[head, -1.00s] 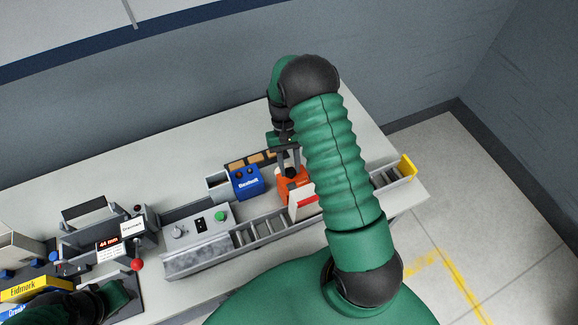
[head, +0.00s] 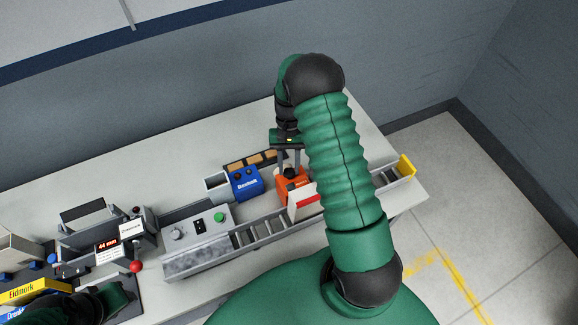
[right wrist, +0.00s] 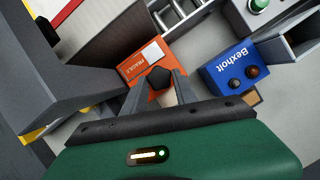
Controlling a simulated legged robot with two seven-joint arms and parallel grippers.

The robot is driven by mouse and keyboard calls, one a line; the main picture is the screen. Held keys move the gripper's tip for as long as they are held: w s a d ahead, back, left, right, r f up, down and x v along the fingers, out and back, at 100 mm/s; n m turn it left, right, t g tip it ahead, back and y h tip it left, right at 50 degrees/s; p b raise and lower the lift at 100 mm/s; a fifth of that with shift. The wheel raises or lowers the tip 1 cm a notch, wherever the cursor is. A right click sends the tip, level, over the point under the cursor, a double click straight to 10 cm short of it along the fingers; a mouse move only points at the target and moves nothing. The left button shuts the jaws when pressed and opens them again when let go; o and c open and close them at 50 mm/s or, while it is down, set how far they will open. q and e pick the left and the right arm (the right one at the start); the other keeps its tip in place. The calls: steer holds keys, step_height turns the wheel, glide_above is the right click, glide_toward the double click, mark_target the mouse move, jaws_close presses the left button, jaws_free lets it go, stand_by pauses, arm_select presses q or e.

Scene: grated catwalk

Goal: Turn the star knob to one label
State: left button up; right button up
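The black star knob (right wrist: 158,78) sits on the orange box (right wrist: 140,66), which carries a white label reading "FRAGILE". In the head view the orange box (head: 291,186) stands on the bench, partly behind my right arm. My right gripper (right wrist: 159,82) points down at the knob, its two fingers apart on either side of it. A narrow gap shows beside the knob, so the fingers look open. In the head view my right gripper (head: 290,168) is over the orange box. My left arm shows at the lower left, but its fingers are not visible.
A blue Bexholt box (head: 246,184) with two knobs stands just left of the orange box. A roller conveyor (head: 262,232) with a grey control box (head: 200,229) runs in front. A yellow end stop (head: 407,167) stands at the right. The bench's back right is clear.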

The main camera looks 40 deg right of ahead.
steer(key=o, duration=0.4)
steer(key=shift+d, duration=0.1)
steer(key=b+v, duration=0.3)
steer(key=v, duration=1.3)
steer(key=shift+w+d+r, duration=0.25)
steer(key=shift+r, duration=0.05)
